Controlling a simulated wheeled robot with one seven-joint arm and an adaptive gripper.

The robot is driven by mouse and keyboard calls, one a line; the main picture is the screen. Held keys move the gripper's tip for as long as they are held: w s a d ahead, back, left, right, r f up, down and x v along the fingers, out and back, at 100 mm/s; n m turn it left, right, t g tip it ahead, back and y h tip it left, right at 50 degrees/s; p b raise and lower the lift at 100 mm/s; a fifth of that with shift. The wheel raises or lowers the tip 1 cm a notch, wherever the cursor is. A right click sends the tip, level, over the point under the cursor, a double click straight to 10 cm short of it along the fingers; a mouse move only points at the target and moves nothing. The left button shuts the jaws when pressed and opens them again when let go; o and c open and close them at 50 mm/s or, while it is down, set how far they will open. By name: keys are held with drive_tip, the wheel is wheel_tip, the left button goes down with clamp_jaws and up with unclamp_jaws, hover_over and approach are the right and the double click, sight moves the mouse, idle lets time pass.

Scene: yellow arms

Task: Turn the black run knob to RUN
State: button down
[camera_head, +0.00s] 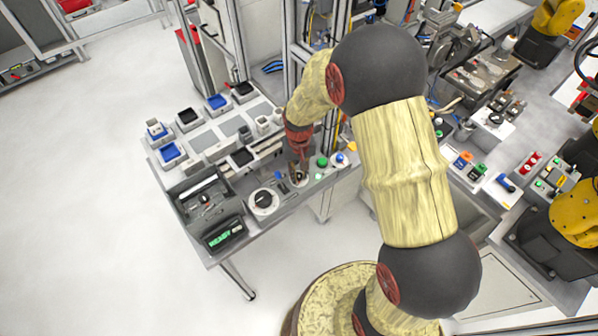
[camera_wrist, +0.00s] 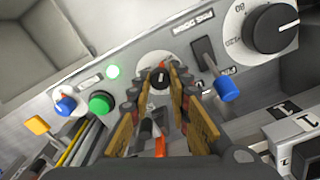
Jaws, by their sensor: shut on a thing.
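The black run knob (camera_wrist: 159,80) sits on a round white dial plate on the grey panel, in the middle of the wrist view. A small red-orange mark shows at the knob's top. My gripper (camera_wrist: 163,77) has a finger on each side of the knob and is shut on it. The fingers hide the knob's sides and the lower part of its dial. In the head view my gripper (camera_head: 299,166) points down at the front edge of the bench panel, and the knob there is mostly hidden. I cannot read a RUN label.
Right of the knob stand a blue-tipped lever (camera_wrist: 226,88) and a large black dial (camera_wrist: 270,22). Left are a green button (camera_wrist: 101,102), a lit green lamp (camera_wrist: 113,71) and a blue knob (camera_wrist: 66,104). A display box (camera_head: 224,234) sits at the bench's front left.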

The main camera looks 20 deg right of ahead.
sight(299, 174)
drive_tip(key=shift+m, duration=0.9)
drive_tip(key=c, duration=1.7)
unclamp_jaws()
drive_tip(key=shift+o, duration=0.2)
drive_tip(key=shift+r, duration=0.1)
wheel_tip(299, 174, up, 12)
